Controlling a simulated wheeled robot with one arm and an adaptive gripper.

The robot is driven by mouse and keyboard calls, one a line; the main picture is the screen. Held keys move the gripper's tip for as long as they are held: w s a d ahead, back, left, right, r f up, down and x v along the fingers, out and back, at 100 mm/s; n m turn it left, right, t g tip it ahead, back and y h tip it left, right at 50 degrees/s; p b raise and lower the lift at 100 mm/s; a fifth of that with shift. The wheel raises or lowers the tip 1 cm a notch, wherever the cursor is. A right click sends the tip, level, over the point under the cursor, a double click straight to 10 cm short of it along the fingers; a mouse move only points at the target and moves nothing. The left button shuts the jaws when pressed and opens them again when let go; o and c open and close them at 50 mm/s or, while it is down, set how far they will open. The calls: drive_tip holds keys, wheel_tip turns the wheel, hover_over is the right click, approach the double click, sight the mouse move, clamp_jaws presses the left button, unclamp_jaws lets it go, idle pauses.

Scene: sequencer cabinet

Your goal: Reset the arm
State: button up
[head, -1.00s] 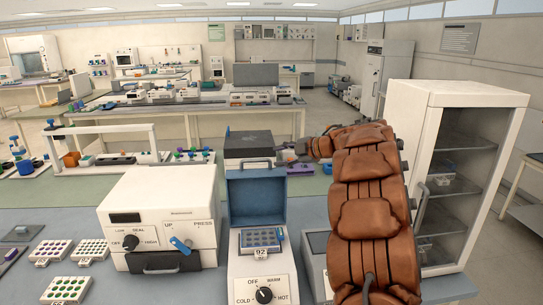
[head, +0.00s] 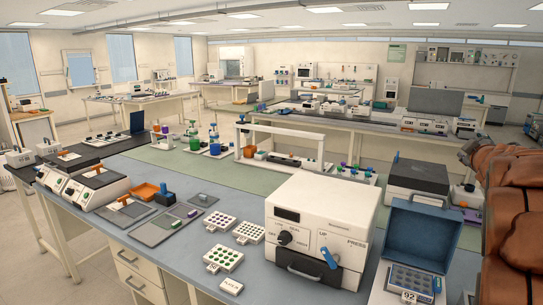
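My arm, in padded brown covering, fills the right edge of the head view. Its end and my gripper are out of view, so I cannot see whether the gripper is open or shut. To the left of the arm stands the open heating unit with its blue lid (head: 425,232) raised. A plate labelled 92 (head: 411,280) sits in it. Beside it is the white press machine (head: 322,228) with a dark handle at its lower front.
Several white tube racks (head: 222,258) lie on the blue bench left of the press. Two grey-topped devices (head: 97,182) stand at the bench's left end. A white rack frame (head: 282,145) stands behind. Floor is open at lower left (head: 60,270).

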drive_tip(key=s+a+f+m+g+y, duration=0.3)
drive_tip(key=s+a+f+m+g, duration=0.65)
drive_tip(key=s+a+f, duration=1.4)
drive_tip(key=s+a+f+n+g+y, duration=0.1)
drive_tip(key=s+a+f+g+y, duration=0.1)
drive_tip(key=s+a, duration=0.4)
drive_tip(key=s+a+f+n+g+y+b, duration=0.1)
drive_tip(key=s+a+g, duration=0.4)
drive_tip(key=s, duration=0.9)
wheel_tip(320, 180, down, 3)
drive_tip(key=shift+s+a+r+n+y, duration=0.1)
drive_tip(key=shift+s+a+n+y, duration=0.1)
drive_tip(key=shift+a+n+y, duration=0.75)
drive_tip(key=shift+a+m+h, duration=0.1)
drive_tip(key=shift+m+h, duration=0.25)
drive_tip(key=shift+m, duration=0.05)
